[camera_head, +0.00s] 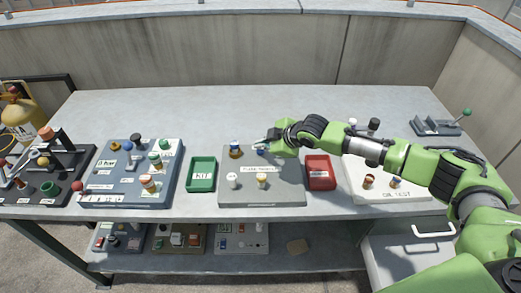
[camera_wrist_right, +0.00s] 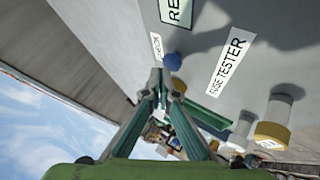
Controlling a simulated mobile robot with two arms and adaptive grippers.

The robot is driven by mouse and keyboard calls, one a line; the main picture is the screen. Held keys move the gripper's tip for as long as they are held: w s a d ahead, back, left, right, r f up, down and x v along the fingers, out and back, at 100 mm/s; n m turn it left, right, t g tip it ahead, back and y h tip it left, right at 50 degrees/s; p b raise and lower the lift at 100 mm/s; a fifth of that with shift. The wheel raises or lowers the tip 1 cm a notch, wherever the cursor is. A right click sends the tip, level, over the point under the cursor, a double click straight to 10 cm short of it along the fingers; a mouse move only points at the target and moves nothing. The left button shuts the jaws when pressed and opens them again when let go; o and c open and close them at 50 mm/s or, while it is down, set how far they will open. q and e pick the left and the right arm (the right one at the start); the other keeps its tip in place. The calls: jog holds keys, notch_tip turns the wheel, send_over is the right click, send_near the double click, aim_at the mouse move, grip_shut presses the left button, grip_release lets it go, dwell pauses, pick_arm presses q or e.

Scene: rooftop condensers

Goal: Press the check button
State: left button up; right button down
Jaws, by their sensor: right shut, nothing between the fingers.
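The fuse tester panel (camera_head: 285,190) is a grey plate in the middle of the bench; its label (camera_wrist_right: 230,62) reads FUSE TESTER in the wrist view. A round blue button (camera_wrist_right: 172,61) sits on it beside a small label (camera_wrist_right: 157,46) that seems to read CHECK. The blue button (camera_head: 260,152) also shows in the head view, just below my fingers. My right gripper (camera_head: 262,143) is shut and empty over the panel's far edge. In the wrist view its fingertips (camera_wrist_right: 167,78) are right by the button; I cannot tell whether they touch. My left gripper is out of view.
White and tan-topped fuses (camera_head: 262,181) stand on the panel. A green KIT tray (camera_head: 201,187) is to its left, a red tray (camera_head: 319,184) to its right. Other device boards (camera_head: 130,185) fill the left of the bench. A wall (camera_head: 200,50) runs behind.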

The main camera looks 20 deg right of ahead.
aim_at(262, 151)
jog(key=shift+f, duration=0.75)
dwell(1.0)
jog(key=shift+r, duration=0.15)
jog(key=shift+r+p, duration=0.85)
jog(key=shift+r, duration=0.05)
jog(key=shift+r, duration=0.1)
notch_tip(262, 151, up, 5)
jog(key=p, duration=0.5)
dwell(0.4)
